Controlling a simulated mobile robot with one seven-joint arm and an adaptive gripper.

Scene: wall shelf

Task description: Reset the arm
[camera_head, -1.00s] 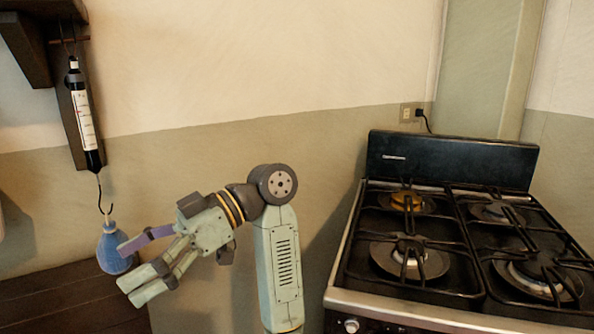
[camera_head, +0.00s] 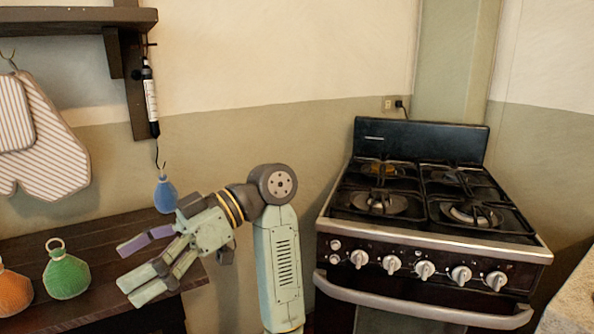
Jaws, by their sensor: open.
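My gripper (camera_head: 140,266) is in the lower left of the head view, at the end of my bent arm. Its fingers are spread apart and point to the lower left, with nothing between them. In the picture it overlaps the right end of the dark wooden counter (camera_head: 98,232). A blue bottle-shaped thing (camera_head: 165,196) shows just above and behind the gripper, apart from the fingers. It seems to hang below a hook under the black bottle-like thing (camera_head: 151,97) on the wall.
A green pouch-like thing (camera_head: 66,275) and an orange one (camera_head: 14,292) stand on the counter at left. A striped oven mitt (camera_head: 55,150) hangs under the wall shelf (camera_head: 75,22). A black stove (camera_head: 420,240) stands at right. Bare wall lies between.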

